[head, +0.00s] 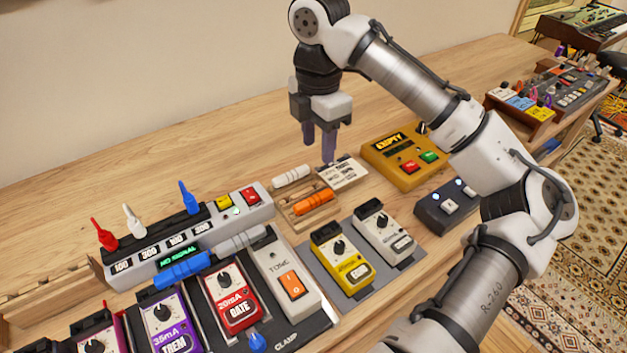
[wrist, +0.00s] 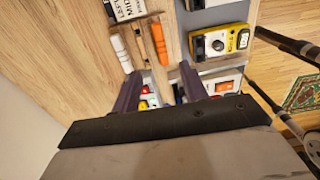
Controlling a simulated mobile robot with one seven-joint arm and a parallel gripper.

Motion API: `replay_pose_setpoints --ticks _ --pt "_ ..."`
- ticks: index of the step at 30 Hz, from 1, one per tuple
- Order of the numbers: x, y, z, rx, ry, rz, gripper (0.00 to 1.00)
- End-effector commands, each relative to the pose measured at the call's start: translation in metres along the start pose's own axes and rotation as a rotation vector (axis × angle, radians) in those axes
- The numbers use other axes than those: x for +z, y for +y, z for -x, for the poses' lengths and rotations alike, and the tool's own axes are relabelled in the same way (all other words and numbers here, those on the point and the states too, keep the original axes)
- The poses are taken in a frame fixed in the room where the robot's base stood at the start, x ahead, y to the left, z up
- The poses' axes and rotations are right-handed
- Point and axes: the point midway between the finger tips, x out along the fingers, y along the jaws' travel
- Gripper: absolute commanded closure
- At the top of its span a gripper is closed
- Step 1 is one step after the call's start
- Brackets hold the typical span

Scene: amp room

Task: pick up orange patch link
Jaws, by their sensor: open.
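The orange patch link (head: 313,202) is a short rounded bar lying on a wooden rack (head: 291,219) near the middle of the table. In the wrist view it shows as an orange bar (wrist: 159,40) ahead of the fingers. A white patch link (head: 292,176) lies just behind it, and also shows in the wrist view (wrist: 121,52). My gripper (head: 318,153) is open and empty, pointing down above the table, behind the orange link. Its two purple-grey fingers (wrist: 159,72) show in the wrist view, apart from the link.
A printed card (head: 343,173) lies right of the links, near the yellow "EMPTY" box (head: 403,154). Yellow (head: 342,260) and white (head: 385,231) pedals stand in front. The long power strip (head: 187,233) with upright coloured plugs is left. Bare table lies behind the links.

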Motion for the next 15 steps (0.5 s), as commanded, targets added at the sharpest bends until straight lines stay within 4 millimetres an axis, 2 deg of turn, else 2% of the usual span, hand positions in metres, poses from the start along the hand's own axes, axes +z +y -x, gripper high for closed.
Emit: replay_pose_setpoints --ticks 4,9,15 --pt "0.000 0.000 -0.014 0.000 0.003 0.001 0.56" --pt "-0.001 0.000 -0.048 0.000 0.004 0.000 0.56" --pt "0.000 0.000 -0.078 0.000 0.000 -0.001 0.56"
